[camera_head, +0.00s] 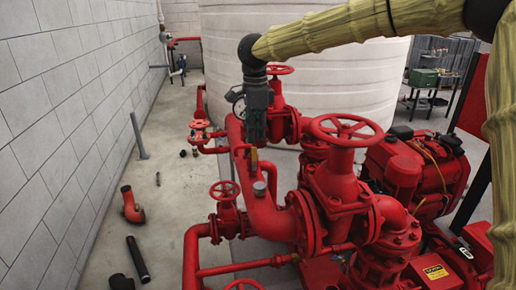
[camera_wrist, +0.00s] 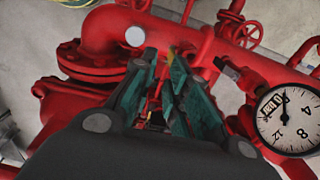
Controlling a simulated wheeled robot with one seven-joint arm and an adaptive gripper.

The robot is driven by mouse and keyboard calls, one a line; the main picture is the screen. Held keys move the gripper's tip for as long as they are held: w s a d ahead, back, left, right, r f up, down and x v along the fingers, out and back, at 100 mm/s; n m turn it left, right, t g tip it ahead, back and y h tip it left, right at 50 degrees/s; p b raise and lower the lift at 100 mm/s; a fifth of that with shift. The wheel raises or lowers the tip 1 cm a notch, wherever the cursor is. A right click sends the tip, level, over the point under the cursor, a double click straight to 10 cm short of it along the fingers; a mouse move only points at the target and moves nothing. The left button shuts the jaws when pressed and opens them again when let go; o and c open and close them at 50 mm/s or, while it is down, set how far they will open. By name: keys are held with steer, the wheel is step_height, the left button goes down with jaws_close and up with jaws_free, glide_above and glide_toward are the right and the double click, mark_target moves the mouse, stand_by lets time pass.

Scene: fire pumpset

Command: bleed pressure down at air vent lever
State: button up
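My gripper (camera_head: 255,138) points down above the large red pipe in the head view. In the wrist view its two green-grey fingers (camera_wrist: 162,58) stand apart with a narrow gap, and I see nothing clamped between them.
A pressure gauge (camera_wrist: 287,119) is close to the right of my gripper; it also shows in the head view (camera_head: 239,106). Red handwheel valves (camera_head: 346,130) and a red engine (camera_head: 425,165) stand to the right. A white tank (camera_head: 330,75) is behind. Loose pipe pieces (camera_head: 138,260) lie on the floor.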

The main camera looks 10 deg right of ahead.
mark_target(255, 151)
steer(key=f, duration=0.2)
steer(key=w+f+p, duration=0.1)
steer(key=f, duration=0.4)
steer(key=shift+w+f+p, duration=0.3)
steer(key=shift+p, duration=0.05)
steer(key=shift+w+f, duration=0.35)
steer(key=shift+w, duration=0.1)
steer(key=shift+s+r, duration=0.15)
steer(key=shift+s, duration=0.05)
jaws_close()
